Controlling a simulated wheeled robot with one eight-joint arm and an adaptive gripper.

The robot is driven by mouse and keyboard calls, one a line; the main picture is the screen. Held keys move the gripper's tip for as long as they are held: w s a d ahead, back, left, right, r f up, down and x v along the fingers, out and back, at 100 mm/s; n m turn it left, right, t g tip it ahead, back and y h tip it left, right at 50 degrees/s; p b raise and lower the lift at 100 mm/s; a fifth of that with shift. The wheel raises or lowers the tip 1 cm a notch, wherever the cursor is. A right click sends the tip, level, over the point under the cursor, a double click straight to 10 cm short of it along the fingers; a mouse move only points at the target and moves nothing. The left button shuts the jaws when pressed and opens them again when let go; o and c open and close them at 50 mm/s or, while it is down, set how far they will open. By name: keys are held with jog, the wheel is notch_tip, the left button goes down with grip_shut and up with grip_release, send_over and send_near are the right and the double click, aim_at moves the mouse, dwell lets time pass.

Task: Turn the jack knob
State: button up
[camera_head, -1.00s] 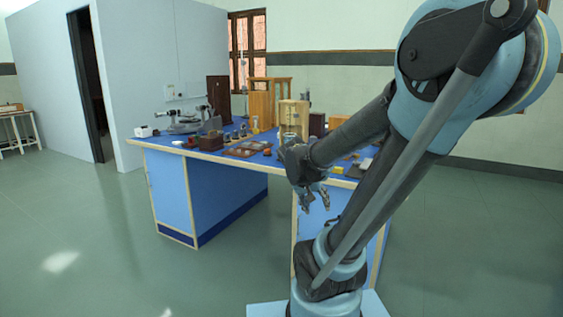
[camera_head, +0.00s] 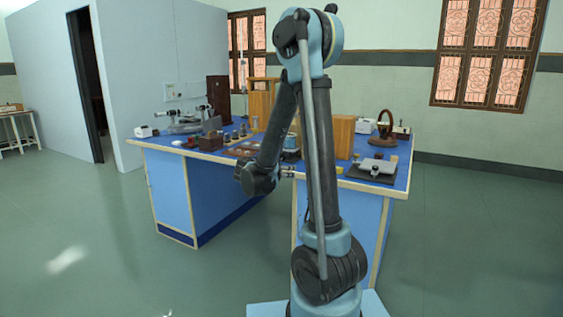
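I cannot make out the jack or its knob for certain among the small items on the blue bench top (camera_head: 222,157). My gripper (camera_head: 289,172) is at the front edge of the bench, pointing right in the picture. Its fingers are small and partly hidden behind my own upright arm link, so I cannot tell whether they are open or shut. My arm also hides the middle of the bench top.
A grey device on a black base (camera_head: 371,174) sits at the front right corner. A dark ring-shaped instrument (camera_head: 385,126) stands behind it, near a wooden box (camera_head: 341,137). A metal instrument (camera_head: 187,122) stands at the left. The floor (camera_head: 110,240) in front is clear.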

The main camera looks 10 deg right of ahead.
jog(key=w+a+f+m+t, duration=0.1)
jog(key=w+a+t, duration=0.35)
jog(key=a, duration=0.45)
jog(key=shift+g, duration=0.25)
jog(key=x, duration=1.8)
jog(key=shift+d, duration=0.2)
jog(key=c, duration=1.1)
